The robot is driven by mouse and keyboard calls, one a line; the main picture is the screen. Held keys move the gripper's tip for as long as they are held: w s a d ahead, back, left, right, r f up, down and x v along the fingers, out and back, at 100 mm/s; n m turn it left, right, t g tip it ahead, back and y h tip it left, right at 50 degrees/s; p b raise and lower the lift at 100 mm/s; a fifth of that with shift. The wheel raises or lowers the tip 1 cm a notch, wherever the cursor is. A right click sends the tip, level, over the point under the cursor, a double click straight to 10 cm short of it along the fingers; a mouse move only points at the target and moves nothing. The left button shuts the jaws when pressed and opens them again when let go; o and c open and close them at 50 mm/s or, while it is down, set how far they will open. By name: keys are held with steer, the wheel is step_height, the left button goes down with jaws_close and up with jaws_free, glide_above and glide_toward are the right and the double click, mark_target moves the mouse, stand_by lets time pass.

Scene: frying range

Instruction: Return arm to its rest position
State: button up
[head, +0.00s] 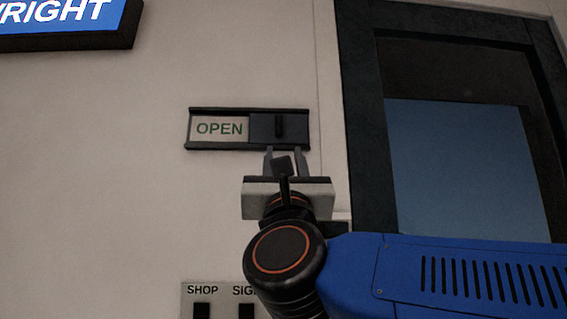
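My gripper (285,154) is in the middle of the head view, at the end of my blue and black arm. Its two grey fingers point up and stand apart, with no object seen held between them. The fingertips overlap the lower edge of a sliding sign (250,111) on the wall. I cannot tell whether the fingertips touch the sign.
A dark-framed door or window (359,120) with a blue pane stands at the right, behind my arm. A switch plate (190,299) marked SHOP is at the bottom, partly hidden by my arm. A blue sign (60,20) is at the upper left.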

steer(key=w+d+f+n+g+y, duration=0.1)
steer(key=w+f+n+g+y, duration=0.15)
steer(key=f+n, duration=0.55)
steer(key=w+d+f+n+g+y, duration=0.15)
steer(key=f+n+g+y, duration=0.25)
steer(key=f+n, duration=0.5)
steer(key=w+f+n+g+y, duration=0.2)
steer(key=f+n+g+y, duration=0.1)
steer(key=f+n, duration=0.5)
steer(key=s+d+f+n+g+h, duration=0.1)
steer(key=d+f+n+g+h, duration=0.2)
steer(key=f, duration=0.6)
steer(key=s+d+f+n+g+h, duration=0.1)
steer(key=s+d+f+n+g, duration=0.3)
steer(key=f, duration=0.6)
steer(key=s+d+f+n+g+h, duration=0.2)
steer(key=s+d+f, duration=0.5)
steer(key=f, duration=0.3)
steer(key=s+d+f+n+g+h, duration=0.2)
steer(key=s+d+f, duration=0.5)
steer(key=f, duration=0.4)
steer(key=shift+d+f+g, duration=0.25)
steer(key=shift+d+g, duration=0.1)
steer(key=shift+g, duration=0.5)
steer(key=shift+h, duration=0.25)
